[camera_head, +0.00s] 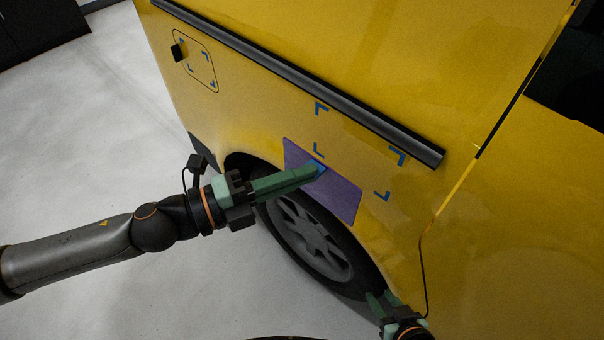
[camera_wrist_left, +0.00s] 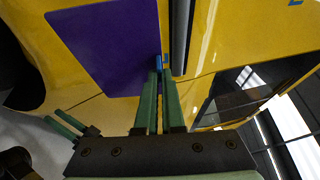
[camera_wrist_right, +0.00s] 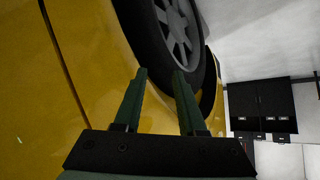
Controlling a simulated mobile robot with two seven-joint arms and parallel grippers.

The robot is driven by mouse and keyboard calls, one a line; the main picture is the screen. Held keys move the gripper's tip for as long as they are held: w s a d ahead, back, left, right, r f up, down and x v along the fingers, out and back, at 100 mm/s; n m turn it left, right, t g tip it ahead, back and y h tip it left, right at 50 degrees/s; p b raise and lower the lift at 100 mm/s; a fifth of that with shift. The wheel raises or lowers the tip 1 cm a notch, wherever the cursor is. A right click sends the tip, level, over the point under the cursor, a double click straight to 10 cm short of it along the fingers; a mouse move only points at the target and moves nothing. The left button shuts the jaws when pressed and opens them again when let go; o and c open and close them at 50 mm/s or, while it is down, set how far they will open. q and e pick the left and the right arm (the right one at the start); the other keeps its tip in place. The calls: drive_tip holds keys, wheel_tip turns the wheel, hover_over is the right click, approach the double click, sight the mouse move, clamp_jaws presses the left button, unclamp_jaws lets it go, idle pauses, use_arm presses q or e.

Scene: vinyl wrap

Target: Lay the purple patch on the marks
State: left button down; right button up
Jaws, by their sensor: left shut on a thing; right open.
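My left gripper (camera_head: 318,170) is shut on a small blue tab (camera_wrist_left: 158,62) at the patch's edge. Blue corner marks frame a spot on the panel, up and right of the patch: upper left (camera_head: 321,108), lower left (camera_head: 318,149), upper right (camera_head: 397,155), lower right (camera_head: 383,195). My right gripper (camera_head: 378,300) is open and empty, low beside the wheel; its fingers show in the right wrist view (camera_wrist_right: 158,75).
A dark trim strip (camera_head: 300,78) runs along the panel just above the marks. The wheel (camera_head: 312,240) is below the patch. A fuel flap (camera_head: 196,62) with other blue marks is at upper left. Grey floor (camera_head: 90,140) is clear to the left.

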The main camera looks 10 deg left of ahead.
sight(311, 160)
use_arm(q)
drive_tip(key=w+d+p, duration=0.1)
drive_tip(key=w+d, duration=0.2)
drive_tip(key=w, duration=0.1)
drive_tip(key=shift+w+d+p, duration=0.35)
drive_tip(key=shift+w, duration=0.05)
drive_tip(key=shift+w+d, duration=0.55)
drive_tip(key=shift+w, duration=0.2)
use_arm(e)
drive_tip(key=shift+s+d+r, duration=0.3)
drive_tip(key=shift+d+r, duration=0.15)
drive_tip(key=shift+d, duration=0.15)
drive_tip(key=shift+r, duration=0.1)
use_arm(q)
drive_tip(key=shift+w+d, duration=0.35)
drive_tip(key=shift+w, duration=0.1)
use_arm(e)
drive_tip(key=shift+r, duration=0.15)
use_arm(q)
drive_tip(key=shift+f+p, duration=0.1)
drive_tip(key=shift+p, duration=0.35)
use_arm(e)
drive_tip(key=shift+r, duration=0.2)
